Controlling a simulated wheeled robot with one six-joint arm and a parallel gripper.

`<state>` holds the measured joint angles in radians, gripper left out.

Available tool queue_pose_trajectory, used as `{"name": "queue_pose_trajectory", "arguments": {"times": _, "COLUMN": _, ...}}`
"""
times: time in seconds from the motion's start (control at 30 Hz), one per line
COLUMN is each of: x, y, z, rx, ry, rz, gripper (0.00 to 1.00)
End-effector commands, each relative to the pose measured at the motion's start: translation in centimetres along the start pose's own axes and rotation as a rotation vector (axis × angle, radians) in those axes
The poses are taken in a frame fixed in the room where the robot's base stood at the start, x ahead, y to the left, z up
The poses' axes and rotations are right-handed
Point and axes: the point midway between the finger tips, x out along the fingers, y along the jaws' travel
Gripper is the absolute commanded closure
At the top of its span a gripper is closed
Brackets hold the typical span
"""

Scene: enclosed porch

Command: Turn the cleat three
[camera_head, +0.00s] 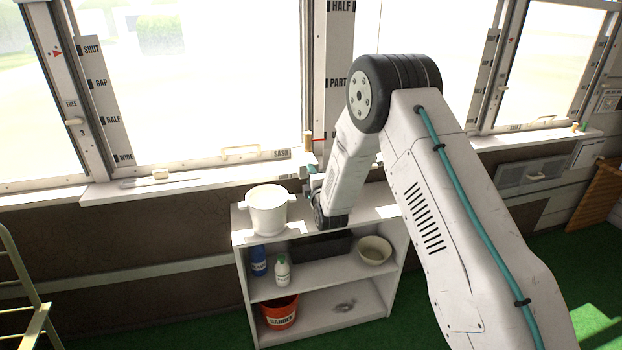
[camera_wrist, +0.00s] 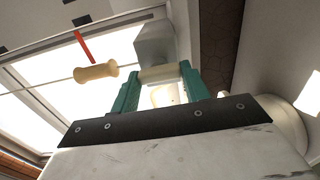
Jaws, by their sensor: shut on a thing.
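My gripper (camera_wrist: 160,82) has green fingers, shut on a short cream bar (camera_wrist: 158,74) beside a grey block (camera_wrist: 155,43). I cannot read a number on the held bar, so I cannot tell whether it is cleat three. In the head view my gripper (camera_head: 309,172) is partly hidden behind my arm, at the sill near the middle window post. A small cream piece (camera_head: 75,121) sits on the left window post, by the marks "FREE" and "3", well away from my gripper.
A tan barrel-shaped pull (camera_wrist: 95,72) hangs on a cord beside my gripper, near a red mark (camera_wrist: 83,46). Below is a white shelf unit (camera_head: 240,236) with a white pot (camera_head: 267,210), bottles, a bowl (camera_head: 374,250) and a red bucket (camera_head: 280,314). A ladder (camera_head: 22,275) stands left.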

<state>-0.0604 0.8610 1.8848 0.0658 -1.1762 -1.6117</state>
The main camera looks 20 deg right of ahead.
Motion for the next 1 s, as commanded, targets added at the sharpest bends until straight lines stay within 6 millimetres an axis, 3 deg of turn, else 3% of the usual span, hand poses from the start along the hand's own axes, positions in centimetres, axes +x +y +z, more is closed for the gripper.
{"name": "queue_pose_trajectory", "arguments": {"times": 0.03, "x": 0.0, "y": -0.1, "z": 0.0, "rx": -0.001, "ry": 0.001, "rz": -0.002, "gripper": 0.77}}
{"name": "queue_pose_trajectory", "arguments": {"times": 0.07, "x": 0.0, "y": -0.1, "z": 0.0, "rx": -0.001, "ry": 0.001, "rz": -0.002, "gripper": 0.52}}
{"name": "queue_pose_trajectory", "arguments": {"times": 0.13, "x": 0.0, "y": -0.1, "z": 0.0, "rx": -0.001, "ry": 0.001, "rz": -0.002, "gripper": 0.33}}
{"name": "queue_pose_trajectory", "arguments": {"times": 0.47, "x": -0.3, "y": 0.0, "z": 0.0, "rx": 0.000, "ry": 0.000, "rz": -0.001, "gripper": 0.33}}
{"name": "queue_pose_trajectory", "arguments": {"times": 0.8, "x": -5.5, "y": -0.1, "z": 0.0, "rx": 0.000, "ry": 0.001, "rz": -0.003, "gripper": 0.33}}
{"name": "queue_pose_trajectory", "arguments": {"times": 1.0, "x": -7.6, "y": -0.1, "z": -0.1, "rx": 0.000, "ry": 0.001, "rz": -0.002, "gripper": 0.33}}
